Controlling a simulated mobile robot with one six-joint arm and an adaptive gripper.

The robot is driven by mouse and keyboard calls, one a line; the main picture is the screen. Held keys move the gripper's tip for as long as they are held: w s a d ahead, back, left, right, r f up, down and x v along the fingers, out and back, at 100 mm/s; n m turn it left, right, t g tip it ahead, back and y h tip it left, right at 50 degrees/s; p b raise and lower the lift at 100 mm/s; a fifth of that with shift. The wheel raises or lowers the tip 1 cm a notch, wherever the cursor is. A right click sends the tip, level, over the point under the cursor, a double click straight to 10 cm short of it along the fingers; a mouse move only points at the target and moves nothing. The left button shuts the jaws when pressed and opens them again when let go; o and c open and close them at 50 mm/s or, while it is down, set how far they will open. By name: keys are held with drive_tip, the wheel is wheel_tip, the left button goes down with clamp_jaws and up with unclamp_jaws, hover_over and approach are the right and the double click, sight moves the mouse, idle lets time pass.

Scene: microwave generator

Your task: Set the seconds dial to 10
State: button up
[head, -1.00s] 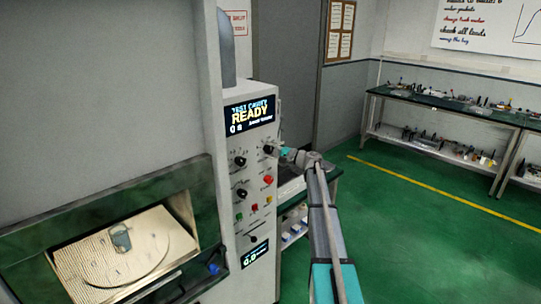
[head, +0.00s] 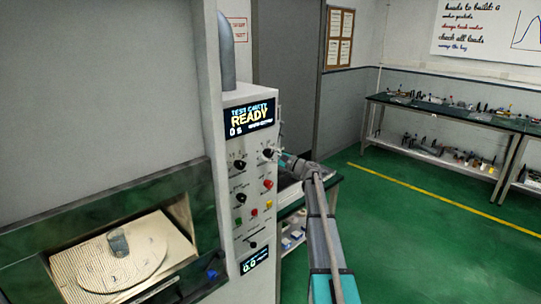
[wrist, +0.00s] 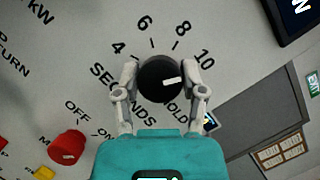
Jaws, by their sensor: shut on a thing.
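The seconds dial (wrist: 160,78) is a round black knob with a white pointer line, on the pale panel in the wrist view. Its pointer faces right and slightly up, toward the space by the "10" mark (wrist: 205,60) and above the "HOLD" mark (wrist: 178,109). My gripper (wrist: 161,74) has one finger on each side of the knob and is shut on it. In the head view the dial (head: 268,154) is at the panel's upper right, with my gripper (head: 277,156) at it. The display (head: 250,117) reads "READY" and "0 s".
Other black knobs (head: 240,164) and coloured buttons (head: 254,213) sit close by on the panel. The open chamber (head: 120,250) holds a glass. Green floor lies clear at right.

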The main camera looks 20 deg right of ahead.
drive_tip(key=o, duration=1.2)
drive_tip(key=shift+c, duration=0.2)
drive_tip(key=shift+s, duration=0.15)
